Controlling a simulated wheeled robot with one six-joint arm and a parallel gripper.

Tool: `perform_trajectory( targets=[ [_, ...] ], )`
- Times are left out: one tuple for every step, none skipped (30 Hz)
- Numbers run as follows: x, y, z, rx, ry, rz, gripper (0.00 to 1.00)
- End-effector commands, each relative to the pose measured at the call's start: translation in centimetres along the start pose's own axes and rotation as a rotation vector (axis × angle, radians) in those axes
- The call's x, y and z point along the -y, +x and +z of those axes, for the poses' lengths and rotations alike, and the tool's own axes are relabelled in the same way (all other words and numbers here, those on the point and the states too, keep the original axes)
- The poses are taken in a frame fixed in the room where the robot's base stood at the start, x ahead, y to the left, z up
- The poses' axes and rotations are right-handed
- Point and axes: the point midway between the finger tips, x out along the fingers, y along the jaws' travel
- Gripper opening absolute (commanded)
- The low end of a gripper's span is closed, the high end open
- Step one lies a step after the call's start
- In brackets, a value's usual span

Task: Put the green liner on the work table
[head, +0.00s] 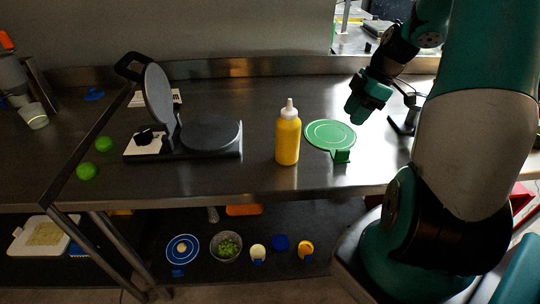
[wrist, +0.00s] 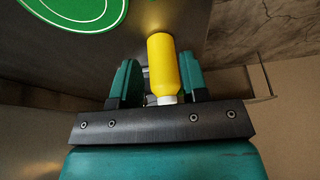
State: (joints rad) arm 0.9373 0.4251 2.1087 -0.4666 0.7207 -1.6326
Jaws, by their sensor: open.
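The green liner (head: 331,134) is a flat round disc with lighter rings and a green tab at its front edge. It lies on the steel work table (head: 225,180), right of the yellow bottle. Part of the liner (wrist: 78,12) shows at the top left of the wrist view. My gripper (head: 362,104) is above the table, up and to the right of the liner, apart from it. In the wrist view my gripper (wrist: 158,62) is open. The yellow bottle appears between its fingers there, but the head view shows it well apart from the gripper.
The yellow squeeze bottle (head: 288,138) stands upright close to the liner. A tortilla press (head: 210,134) with its lid raised is at centre left. Green balls (head: 86,171) lie at the left. A lower shelf (head: 330,235) holds bowls and small cups. The table front is clear.

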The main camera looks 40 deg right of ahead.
Motion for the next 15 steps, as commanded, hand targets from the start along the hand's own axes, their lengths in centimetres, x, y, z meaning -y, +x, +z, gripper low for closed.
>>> perform_trajectory(
  targets=[
    [0.6, 0.0, -3.7, 0.009, 0.0, -0.013, 0.41],
    [1.2, 0.1, -5.9, 0.015, 0.014, -0.02, 0.41],
    [2.4, 0.2, -8.9, 0.023, 0.036, -0.031, 0.41],
    [3.5, 0.3, -11.3, 0.029, 0.054, -0.04, 0.41],
    [4.8, 0.4, -13.5, 0.035, 0.075, -0.048, 0.41],
    [6.7, 0.6, -16.2, 0.043, 0.103, -0.058, 0.41],
    [8.3, 0.7, -18.1, 0.048, 0.124, -0.065, 0.41],
    [10.0, 0.8, -19.8, 0.053, 0.146, -0.072, 0.41],
    [12.5, 0.8, -21.7, 0.06, 0.175, -0.081, 0.41],
    [14.4, 0.9, -23.0, 0.065, 0.195, -0.088, 0.41],
    [16.2, 0.9, -24.0, 0.069, 0.216, -0.095, 0.41],
    [18.7, 0.9, -25.1, 0.075, 0.243, -0.103, 0.41],
    [20.4, 0.9, -25.8, 0.079, 0.263, -0.109, 0.41],
    [22.0, 0.8, -26.2, 0.083, 0.281, -0.115, 0.41],
    [24.0, 0.8, -26.6, 0.087, 0.304, -0.122, 0.41]
  ],
)
